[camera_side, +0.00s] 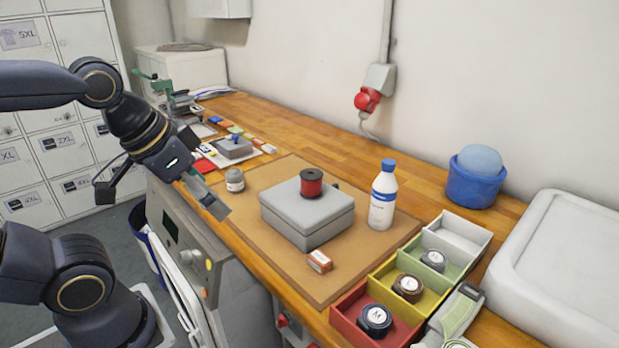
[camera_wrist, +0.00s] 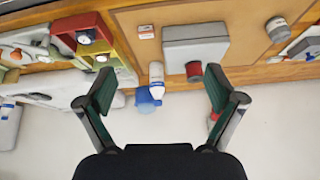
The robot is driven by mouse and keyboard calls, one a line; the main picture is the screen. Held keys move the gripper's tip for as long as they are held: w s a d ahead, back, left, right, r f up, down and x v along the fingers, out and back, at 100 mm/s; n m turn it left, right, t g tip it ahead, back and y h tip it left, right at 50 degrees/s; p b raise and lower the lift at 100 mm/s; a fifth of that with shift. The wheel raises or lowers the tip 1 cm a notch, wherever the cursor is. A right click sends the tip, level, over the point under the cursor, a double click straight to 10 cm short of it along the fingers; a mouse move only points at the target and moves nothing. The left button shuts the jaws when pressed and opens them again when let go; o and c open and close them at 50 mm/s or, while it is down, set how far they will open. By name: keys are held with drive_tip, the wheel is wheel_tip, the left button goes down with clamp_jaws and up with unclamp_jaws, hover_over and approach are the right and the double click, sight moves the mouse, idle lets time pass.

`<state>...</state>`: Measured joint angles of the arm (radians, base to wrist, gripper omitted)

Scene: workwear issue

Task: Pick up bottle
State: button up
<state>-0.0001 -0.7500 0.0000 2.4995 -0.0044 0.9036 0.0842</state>
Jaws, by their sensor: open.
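The bottle (camera_side: 382,198) is white with a blue cap and a blue label band. It stands upright on the brown mat, to the right of a grey box, in the side view. It also shows in the wrist view (camera_wrist: 157,74), between my fingers in the picture but farther off. My gripper (camera_side: 217,206) is at the left, over the front edge of the bench, well apart from the bottle. In the wrist view my gripper (camera_wrist: 160,88) is open, its two fingers wide apart with nothing held.
The grey box (camera_side: 318,223) carries a red spool (camera_side: 311,183). A small orange-and-white box (camera_side: 319,261) and a grey jar (camera_side: 235,180) are near it. Coloured bins (camera_side: 384,285) stand in front right of the bottle. A blue tub (camera_side: 471,188) with a pale ball is behind right.

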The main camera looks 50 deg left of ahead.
drive_tip(key=w+d+r+m+t+h, duration=0.1)
drive_tip(key=w+d+r+m, duration=0.2)
drive_tip(key=w+r+m, duration=0.5)
drive_tip(key=g+h, duration=0.2)
drive_tip(key=h, duration=0.2)
hover_over(385, 189)
drive_tip(key=s+a, duration=0.4)
drive_tip(key=a, duration=0.4)
wheel_tip(385, 189, down, 10)
drive_tip(key=x, duration=1.6)
drive_tip(key=shift+w, duration=0.1)
drive_tip(key=shift+r, duration=0.1)
